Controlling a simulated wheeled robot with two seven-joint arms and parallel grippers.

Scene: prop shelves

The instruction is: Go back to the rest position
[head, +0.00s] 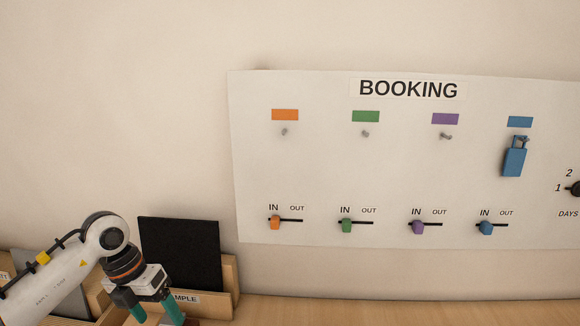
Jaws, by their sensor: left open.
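My left gripper (158,312) is at the bottom left of the head view, low in front of a wooden holder. Its green-tipped fingers are apart, and the lower ends run close to the frame's bottom edge. My left arm comes in from the left edge. My right gripper is not in view.
A white BOOKING board (330,180) stands against the wall, with a blue tag (514,160) on its right peg and sliders at IN. A wooden holder (230,285) with a black panel (180,252) is behind my gripper. The wooden surface (400,311) is clear to the right.

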